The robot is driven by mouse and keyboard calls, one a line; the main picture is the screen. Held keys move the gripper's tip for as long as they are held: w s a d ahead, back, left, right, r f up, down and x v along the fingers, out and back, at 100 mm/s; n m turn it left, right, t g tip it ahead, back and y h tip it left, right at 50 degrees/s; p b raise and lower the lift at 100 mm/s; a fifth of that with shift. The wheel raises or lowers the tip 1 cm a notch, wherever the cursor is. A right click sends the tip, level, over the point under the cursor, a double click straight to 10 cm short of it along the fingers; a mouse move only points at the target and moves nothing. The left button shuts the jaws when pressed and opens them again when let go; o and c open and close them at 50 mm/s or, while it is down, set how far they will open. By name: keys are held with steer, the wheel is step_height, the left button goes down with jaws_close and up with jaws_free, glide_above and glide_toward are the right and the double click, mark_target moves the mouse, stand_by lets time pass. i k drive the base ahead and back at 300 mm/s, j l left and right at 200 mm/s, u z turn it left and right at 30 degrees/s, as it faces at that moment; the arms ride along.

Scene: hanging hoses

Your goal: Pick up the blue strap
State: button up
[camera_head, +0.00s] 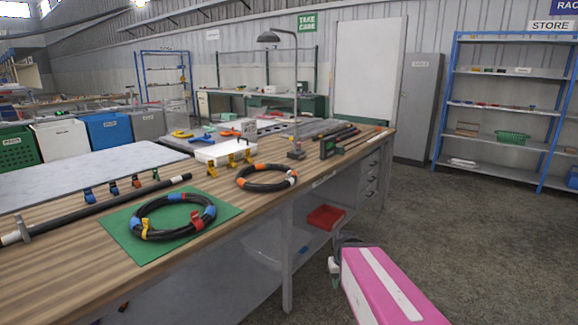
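Several blue things lie on the wooden bench (75,262), and I cannot tell for sure which is the blue strap. A small blue upright piece (89,195) stands at the left end of a row of small coloured pieces behind the black bar. A black hose coil (160,235) on a green mat (226,211) has blue bands (175,197) around it, plus a yellow piece (145,229) and a red piece (197,221). A blue item (201,139) lies farther back, by a white tray.
A black bar (110,203) lies along the bench. A second coil with orange bands (266,178), yellow pieces (231,160) and a lamp (297,90) stand farther back. A pink box-like shape (385,290) is at the lower right. The floor to the right is clear.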

mark_target(113, 189)
steer(key=u, duration=1.75)
